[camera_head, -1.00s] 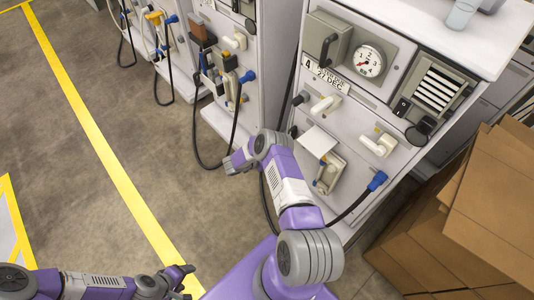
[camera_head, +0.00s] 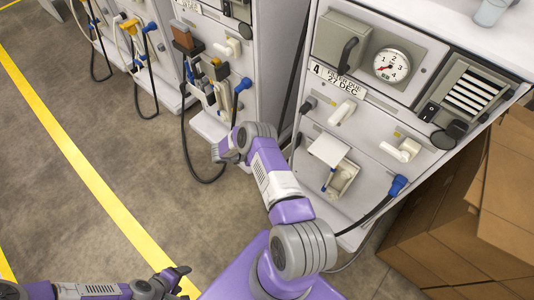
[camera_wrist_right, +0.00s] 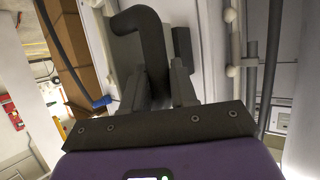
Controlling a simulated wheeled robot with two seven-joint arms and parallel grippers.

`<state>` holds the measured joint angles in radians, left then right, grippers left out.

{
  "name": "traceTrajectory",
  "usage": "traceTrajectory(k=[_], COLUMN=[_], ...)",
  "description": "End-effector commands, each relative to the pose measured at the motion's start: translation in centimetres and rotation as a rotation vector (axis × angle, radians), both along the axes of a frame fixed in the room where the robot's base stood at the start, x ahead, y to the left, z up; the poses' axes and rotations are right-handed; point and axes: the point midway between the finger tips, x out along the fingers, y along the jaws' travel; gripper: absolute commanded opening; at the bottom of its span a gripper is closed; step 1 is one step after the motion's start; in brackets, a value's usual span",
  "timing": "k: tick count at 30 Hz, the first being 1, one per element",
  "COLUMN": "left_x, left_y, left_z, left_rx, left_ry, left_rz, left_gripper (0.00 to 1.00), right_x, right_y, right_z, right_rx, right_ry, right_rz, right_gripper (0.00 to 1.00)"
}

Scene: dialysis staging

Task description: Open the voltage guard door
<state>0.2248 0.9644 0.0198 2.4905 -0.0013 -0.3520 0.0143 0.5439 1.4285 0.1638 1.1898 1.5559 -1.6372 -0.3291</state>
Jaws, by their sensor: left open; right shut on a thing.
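No label in view reads voltage guard, so I cannot tell which door it is. The nearest machine (camera_head: 290,115) has a grey box (camera_head: 329,32) with a black curved handle (camera_head: 348,52) at its upper left. In the right wrist view, my right gripper (camera_wrist_right: 160,92) is shut on a thick black curved handle (camera_wrist_right: 143,25), its fingers on either side; which handle this is I cannot tell. In the head view I cannot make out the right jaws. My left gripper (camera_head: 180,281) is open and empty at the lower left, over the floor.
The nearest machine also has a gauge (camera_head: 391,65), a white flap (camera_head: 328,150), white handles (camera_head: 400,150) and a blue plug (camera_head: 398,186). Cardboard boxes (camera_head: 510,200) stand at the right. More machines with hanging hoses stand at the back left. Floor (camera_head: 150,190) is clear at left.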

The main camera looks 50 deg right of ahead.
Motion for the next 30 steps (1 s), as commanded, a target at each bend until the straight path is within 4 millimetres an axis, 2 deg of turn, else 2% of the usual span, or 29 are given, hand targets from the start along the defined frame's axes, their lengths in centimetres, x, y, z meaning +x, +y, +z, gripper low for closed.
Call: traceTrajectory(k=[14,15,17,26,30], left_x=[0.0,0.0,0.0,0.0,0.0], left_y=[0.0,0.0,0.0,0.0,0.0], left_z=[0.0,0.0,0.0,0.0,0.3], left_rx=[0.000,0.000,0.000,0.000,0.000], left_ry=[0.000,0.000,0.000,0.000,0.000], left_rz=[0.000,0.000,0.000,0.000,0.000], left_gripper=[0.65,0.65,0.65,0.65,0.65], right_x=[-0.3,-0.3,-0.3,-0.1,0.9], right_y=[-0.2,-0.2,-0.2,0.1,1.4], right_z=[0.1,0.1,0.1,0.2,0.9], right_rx=[-0.007,-0.007,-0.005,-0.004,-0.002], right_ry=[0.004,0.004,0.005,0.002,0.000], right_rz=[-0.021,-0.021,-0.020,-0.017,-0.016], right_gripper=[0.00,0.29,0.38,0.40,0.40])
